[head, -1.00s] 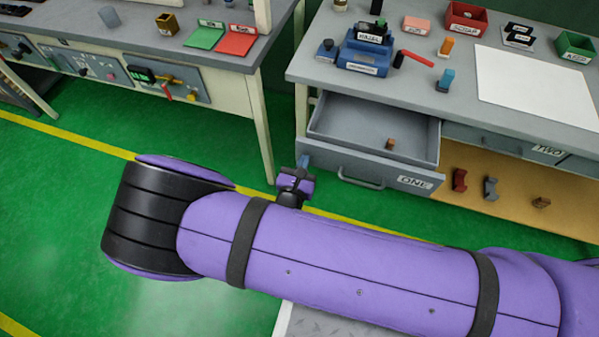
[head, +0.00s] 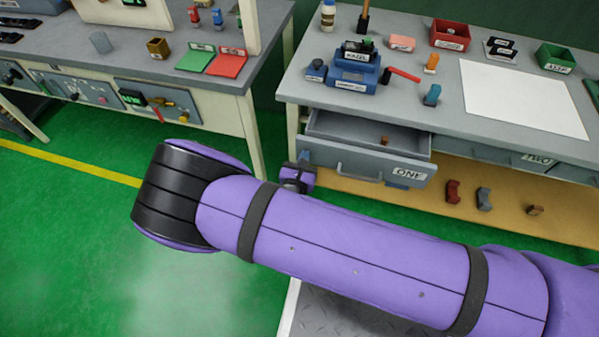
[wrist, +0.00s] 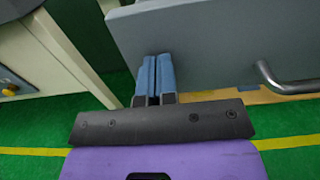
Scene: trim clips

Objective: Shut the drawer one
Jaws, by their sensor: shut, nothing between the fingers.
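Drawer one (head: 335,160) is partly open under the right-hand bench, with its grey front and ONE label facing out. A small brown piece (head: 385,140) lies inside it. The drawer handle (head: 358,176) is on the front; in the wrist view the handle (wrist: 285,88) is to the right of my fingers. My gripper (wrist: 155,60) is shut and empty, its blue fingertips at the left part of the drawer front (wrist: 220,45), seemingly against it. In the head view my gripper (head: 303,158) is at the drawer's left end, partly hidden by my wrist.
The bench top (head: 440,120) holds a blue labelled block (head: 355,75), a red bin (head: 450,34), a green bin (head: 555,58) and a white sheet (head: 520,97). Another bench (head: 130,70) stands left, across a gap. Several small parts lie on the lower shelf (head: 510,200).

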